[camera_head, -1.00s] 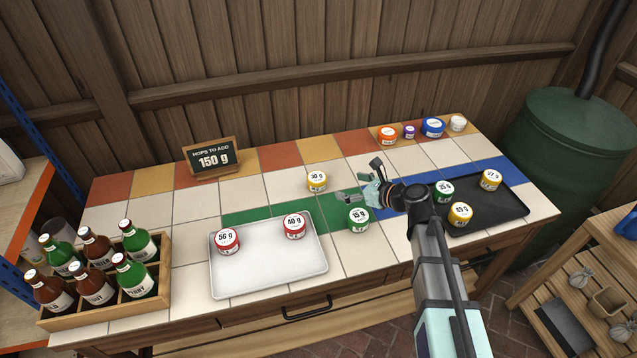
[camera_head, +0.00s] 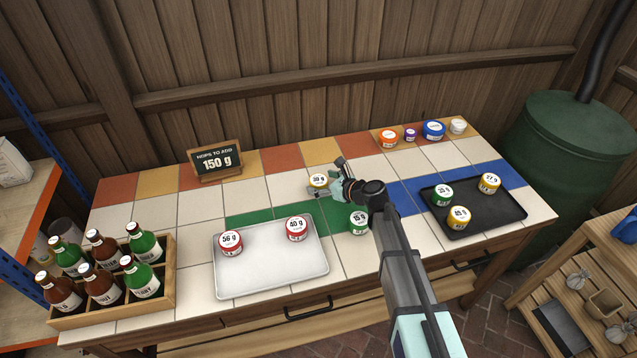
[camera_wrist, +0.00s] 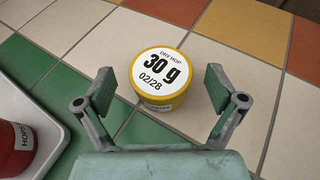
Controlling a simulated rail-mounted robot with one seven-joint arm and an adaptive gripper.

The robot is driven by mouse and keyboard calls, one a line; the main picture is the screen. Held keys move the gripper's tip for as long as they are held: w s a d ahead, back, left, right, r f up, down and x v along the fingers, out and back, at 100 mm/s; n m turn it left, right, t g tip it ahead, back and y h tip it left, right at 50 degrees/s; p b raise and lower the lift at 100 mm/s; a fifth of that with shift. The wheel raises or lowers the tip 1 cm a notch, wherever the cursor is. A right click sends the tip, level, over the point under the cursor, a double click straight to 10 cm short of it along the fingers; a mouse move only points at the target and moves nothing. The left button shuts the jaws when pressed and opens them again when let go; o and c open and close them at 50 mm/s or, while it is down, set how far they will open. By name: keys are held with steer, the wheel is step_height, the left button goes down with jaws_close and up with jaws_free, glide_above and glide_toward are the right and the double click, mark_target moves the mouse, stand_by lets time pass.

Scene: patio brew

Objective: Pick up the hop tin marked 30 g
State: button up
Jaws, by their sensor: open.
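The hop tin marked 30 g (camera_wrist: 158,77) is round and yellow with a white lid label reading "DRY HOP 30 g 02/28". It stands upright on the tiles, and in the head view the tin (camera_head: 318,181) is near the table's middle, partly behind my gripper. My gripper (camera_head: 332,184) is open. In the wrist view my gripper's fingers (camera_wrist: 160,92) are spread to the left and right of the tin, with a gap on each side. Nothing is held.
A light tray (camera_head: 270,277) holds red tins of 56 g and 40 g. A green tin (camera_head: 359,222) stands close to my arm. A dark tray (camera_head: 497,211) at right holds three tins. A sign (camera_head: 215,160) reads 150 g. A bottle crate (camera_head: 170,270) stands at left.

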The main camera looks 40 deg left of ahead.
steer(key=shift+x, duration=0.9)
steer(key=c, duration=1.2)
steer(key=shift+r, duration=0.1)
steer(key=shift+c, duration=0.2)
